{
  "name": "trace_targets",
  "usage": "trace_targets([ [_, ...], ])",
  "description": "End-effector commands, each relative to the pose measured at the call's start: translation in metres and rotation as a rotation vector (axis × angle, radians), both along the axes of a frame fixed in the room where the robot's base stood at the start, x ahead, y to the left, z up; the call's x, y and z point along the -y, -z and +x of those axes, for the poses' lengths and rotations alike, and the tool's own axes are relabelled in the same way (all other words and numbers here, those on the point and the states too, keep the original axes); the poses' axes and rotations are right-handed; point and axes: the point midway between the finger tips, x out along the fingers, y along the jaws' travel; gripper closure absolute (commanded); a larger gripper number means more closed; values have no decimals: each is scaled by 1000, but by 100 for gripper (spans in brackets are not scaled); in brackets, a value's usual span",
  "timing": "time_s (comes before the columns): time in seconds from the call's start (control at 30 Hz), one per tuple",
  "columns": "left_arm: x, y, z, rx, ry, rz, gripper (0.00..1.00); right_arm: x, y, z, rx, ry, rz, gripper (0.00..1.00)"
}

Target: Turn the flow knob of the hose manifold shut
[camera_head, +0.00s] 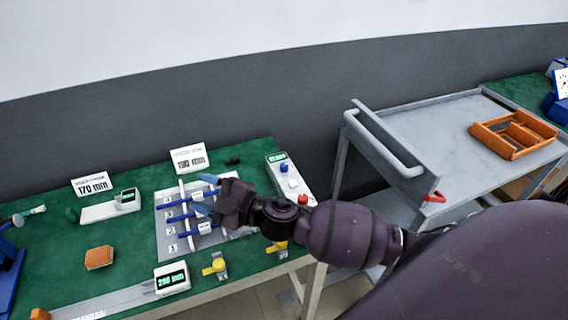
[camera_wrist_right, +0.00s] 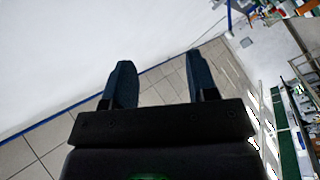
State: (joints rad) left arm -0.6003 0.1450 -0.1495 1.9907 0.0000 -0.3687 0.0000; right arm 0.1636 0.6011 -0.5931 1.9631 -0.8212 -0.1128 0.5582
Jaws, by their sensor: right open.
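A pale panel (camera_head: 165,243) with numbered rows, blue rods or hoses and small white blocks lies on the green table. I cannot tell for certain whether it is the hose manifold. A pale box (camera_head: 297,188) with a small display, a blue knob (camera_head: 284,168) and a red knob (camera_head: 310,200) stands to its right. Which knob is the flow knob is unclear. My right gripper (camera_head: 204,195) is over the panel, its blue fingers apart, hiding part of it. In the right wrist view the gripper (camera_wrist_right: 159,62) is open with nothing between its fingers. My left gripper is out of view.
Two yellow-handled fittings (camera_head: 215,267) sit near the table's front edge. Signs (camera_head: 189,159), an orange block (camera_head: 99,258) and a display box (camera_head: 172,278) share the green table (camera_head: 130,265). A grey cart (camera_head: 450,125) with an orange tray (camera_head: 513,134) stands right.

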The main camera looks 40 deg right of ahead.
Motion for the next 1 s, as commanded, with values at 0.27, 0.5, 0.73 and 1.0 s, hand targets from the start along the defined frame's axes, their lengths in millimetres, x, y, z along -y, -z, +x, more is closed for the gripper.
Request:
trace_targets([
  [0.27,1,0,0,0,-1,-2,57,-22,22,13,105,-504,-398,47],
  [0.5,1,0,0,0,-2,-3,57,42,57,36,-40,-801,-858,47],
  [0.73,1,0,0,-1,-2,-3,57,164,53,72,-360,-866,-1307,47],
  [1.0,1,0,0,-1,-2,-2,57,257,21,89,-643,-791,-1557,47],
])
